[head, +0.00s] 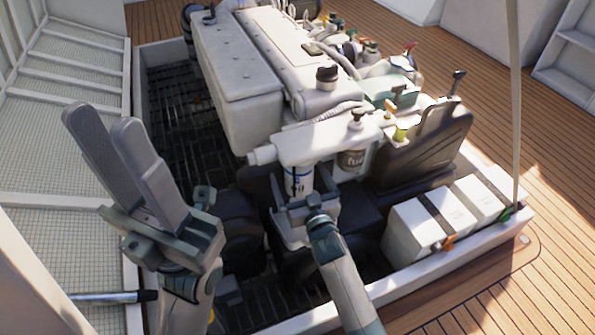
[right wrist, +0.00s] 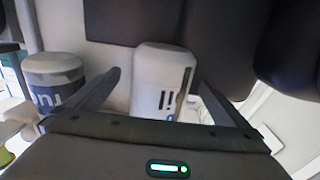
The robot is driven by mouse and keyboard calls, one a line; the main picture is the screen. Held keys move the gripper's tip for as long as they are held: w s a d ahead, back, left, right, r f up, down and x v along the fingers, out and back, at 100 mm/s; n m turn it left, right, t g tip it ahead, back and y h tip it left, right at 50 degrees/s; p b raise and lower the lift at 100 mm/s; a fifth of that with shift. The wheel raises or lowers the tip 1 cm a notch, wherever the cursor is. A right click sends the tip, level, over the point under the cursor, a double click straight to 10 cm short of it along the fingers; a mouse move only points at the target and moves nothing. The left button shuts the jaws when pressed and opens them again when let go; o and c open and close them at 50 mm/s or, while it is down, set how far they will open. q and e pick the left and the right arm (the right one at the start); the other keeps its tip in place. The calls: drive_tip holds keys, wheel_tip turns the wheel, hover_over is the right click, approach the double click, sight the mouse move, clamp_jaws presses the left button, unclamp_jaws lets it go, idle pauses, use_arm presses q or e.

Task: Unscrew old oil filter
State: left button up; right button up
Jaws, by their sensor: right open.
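The oil filter, a white cylinder with blue and dark lettering (head: 298,181), hangs upright under a white housing (head: 310,143) at the engine's near end. My right gripper (head: 304,200) is just below and in front of it. In the right wrist view the filter (right wrist: 158,75) lies between the two spread fingers of the right gripper (right wrist: 158,86). A gap shows on its left side and a narrower one on its right. My left gripper (head: 100,120) is raised at the left, far from the filter and holding nothing visible. Its fingers overlap in view, so their gap is unclear.
A grey-and-white fuel filter (head: 351,160) hangs right of the oil filter and also shows in the right wrist view (right wrist: 55,80). White boxes (head: 425,222) stand at the hatch's right edge. The raised hatch panel (head: 60,130) is close to my left gripper.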

drive_tip(key=shift+d+r+n+y+p, duration=0.2)
drive_tip(key=shift+n+y+p, duration=0.2)
drive_tip(key=shift+y+p, duration=0.3)
drive_tip(key=shift+a+n+g+y+p, duration=0.15)
drive_tip(key=shift+n+g+y+p, duration=0.35)
drive_tip(key=shift+y+p, duration=0.1)
drive_tip(key=shift+f+n+y, duration=0.2)
drive_tip(key=shift+n+y, duration=0.1)
drive_tip(key=shift+y, duration=0.2)
drive_tip(key=shift+g, duration=0.3)
drive_tip(key=shift+r, duration=0.1)
drive_tip(key=shift+w+n+g+y+p, duration=0.1)
drive_tip(key=shift+n+g+y+p, duration=0.55)
drive_tip(key=shift+y, duration=0.25)
drive_tip(key=shift+n+g+y, duration=0.55)
drive_tip(key=shift+n+y, duration=0.2)
drive_tip(key=shift+y, duration=0.05)
